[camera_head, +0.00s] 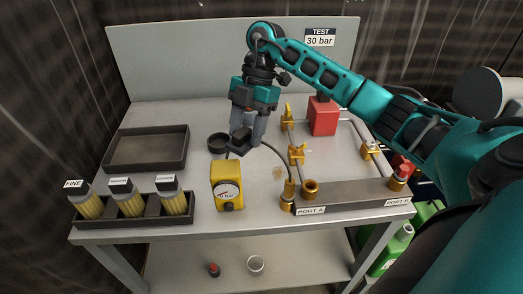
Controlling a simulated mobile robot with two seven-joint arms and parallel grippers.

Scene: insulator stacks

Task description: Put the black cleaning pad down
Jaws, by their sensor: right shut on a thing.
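My right gripper (246,133) reaches in from the right and points down over the middle of the table. It is shut on the black cleaning pad (239,142), a small dark block between its fingertips. The pad is just right of a round black dish (217,147) and behind the yellow gauge (227,185). I cannot tell whether the pad touches the table. My left gripper is out of view.
An empty dark tray (186,152) lies at the left. Brass fittings (296,155), pipes and a red block (323,116) fill the right. A thin hose runs beside the gripper.

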